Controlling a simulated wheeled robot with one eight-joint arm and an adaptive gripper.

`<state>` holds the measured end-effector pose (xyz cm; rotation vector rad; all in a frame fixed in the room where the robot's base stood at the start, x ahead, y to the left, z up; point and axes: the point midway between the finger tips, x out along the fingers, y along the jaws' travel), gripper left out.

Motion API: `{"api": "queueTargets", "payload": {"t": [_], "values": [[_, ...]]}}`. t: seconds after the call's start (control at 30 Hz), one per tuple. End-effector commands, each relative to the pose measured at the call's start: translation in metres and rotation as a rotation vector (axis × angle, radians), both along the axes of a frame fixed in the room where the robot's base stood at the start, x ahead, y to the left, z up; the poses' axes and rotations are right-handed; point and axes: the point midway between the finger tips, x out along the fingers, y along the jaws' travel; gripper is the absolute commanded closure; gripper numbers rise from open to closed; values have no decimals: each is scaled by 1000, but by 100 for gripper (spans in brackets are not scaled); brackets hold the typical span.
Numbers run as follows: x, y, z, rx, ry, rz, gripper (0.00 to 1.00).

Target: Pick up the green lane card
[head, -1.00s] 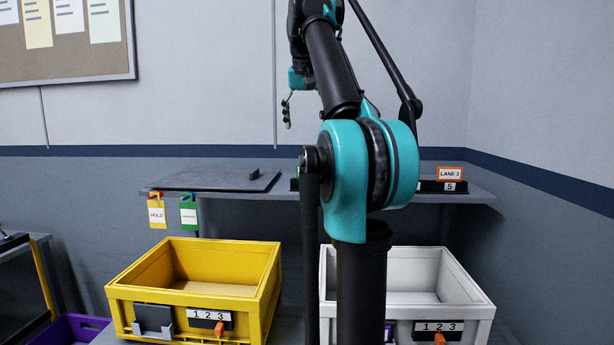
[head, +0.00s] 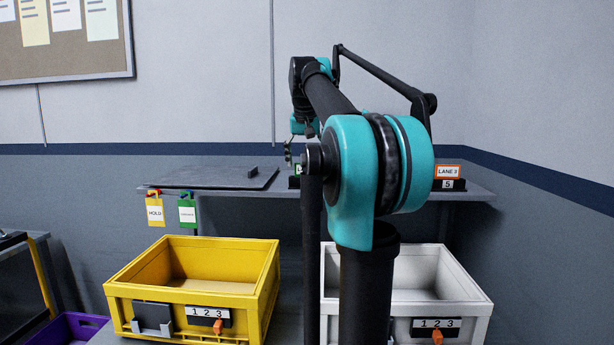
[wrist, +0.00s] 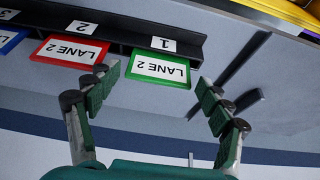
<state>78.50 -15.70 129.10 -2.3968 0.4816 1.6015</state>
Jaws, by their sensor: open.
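The green lane card (wrist: 160,69) has a green frame and a white face reading "LANE 2". It stands in the black holder at the slot marked 1, upside down in the wrist view. In the head view only a sliver of green (head: 297,170) shows beside my arm. My gripper (wrist: 158,84) is open and empty, its fingers spread on either side of the card in the wrist picture. I cannot tell whether they touch it. In the head view my gripper (head: 289,154) is just above the back shelf, partly hidden by my arm.
A red card (wrist: 70,51) stands at slot 2 and a blue card (wrist: 8,38) at slot 3. An orange card (head: 447,171) stands at slot 5. A dark plate (head: 215,178) lies left on the shelf. Yellow (head: 190,250) and white (head: 470,288) crates stand in front.

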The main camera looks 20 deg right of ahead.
Motion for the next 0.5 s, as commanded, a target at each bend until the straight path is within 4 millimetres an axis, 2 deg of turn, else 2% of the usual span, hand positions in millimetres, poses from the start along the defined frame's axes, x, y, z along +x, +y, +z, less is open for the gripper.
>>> {"api": "queueTargets", "payload": {"t": [0.1,0.2,0.5], "values": [[6,-3,-17,0,0,0,21],[9,-4,-26,0,0,0,21],[11,-5,-30,0,0,0,21]]}}
